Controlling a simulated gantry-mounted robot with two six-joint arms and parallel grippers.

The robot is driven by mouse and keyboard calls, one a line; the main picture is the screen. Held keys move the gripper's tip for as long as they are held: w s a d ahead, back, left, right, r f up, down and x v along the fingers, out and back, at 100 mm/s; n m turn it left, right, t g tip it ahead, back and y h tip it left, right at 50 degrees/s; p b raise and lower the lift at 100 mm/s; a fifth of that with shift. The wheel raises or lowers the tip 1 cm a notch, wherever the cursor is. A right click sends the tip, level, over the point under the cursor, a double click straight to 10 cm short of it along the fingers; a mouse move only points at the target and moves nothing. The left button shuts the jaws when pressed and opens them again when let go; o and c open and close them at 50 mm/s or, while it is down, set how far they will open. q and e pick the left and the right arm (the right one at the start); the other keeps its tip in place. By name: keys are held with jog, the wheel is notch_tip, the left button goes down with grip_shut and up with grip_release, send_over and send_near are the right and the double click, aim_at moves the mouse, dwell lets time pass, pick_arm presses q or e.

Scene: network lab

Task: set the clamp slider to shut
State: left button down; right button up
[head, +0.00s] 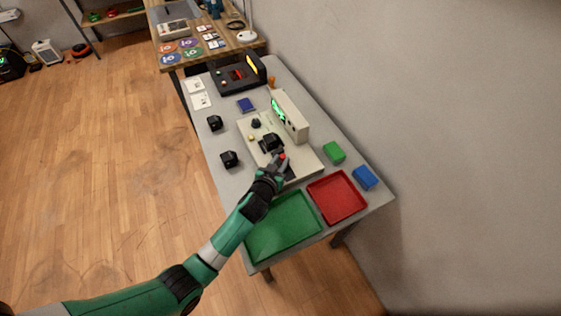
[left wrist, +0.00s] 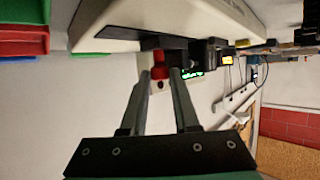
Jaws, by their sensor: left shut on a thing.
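The clamp slider's red knob (head: 283,156) shows at the near end of a beige test fixture (head: 301,162) on the grey table. My left gripper (head: 277,165) is at this knob, its arm coming in from the lower left. In the left wrist view the two fingers (left wrist: 161,78) stand on either side of the red knob (left wrist: 158,67), shut on it. A dark slot strip (left wrist: 128,45) lies along the fixture beside the knob. The gripper hides part of the slider in the head view. My right gripper is not in view.
A green tray (head: 254,238) and a red tray (head: 318,186) lie at the table's near end. Green (head: 334,152) and blue (head: 365,177) blocks lie to the right. A display box (head: 293,116) stands on the fixture behind a black module (head: 271,142). Two black modules lie left.

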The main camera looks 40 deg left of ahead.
pick_arm(q)
jog(key=a, duration=0.2)
jog(key=shift+w+a+f, duration=0.1)
jog(key=shift+w+a, duration=0.25)
jog(key=shift+w, duration=0.05)
jog(key=shift+d, duration=0.1)
jog(key=c, duration=1)
grip_release()
jog(key=shift+c, duration=0.2)
jog(key=o, duration=0.4)
jog(key=shift+r, duration=0.2)
jog(key=p+v, duration=0.4)
jog(key=v, duration=0.7)
jog(key=shift+s, duration=0.2)
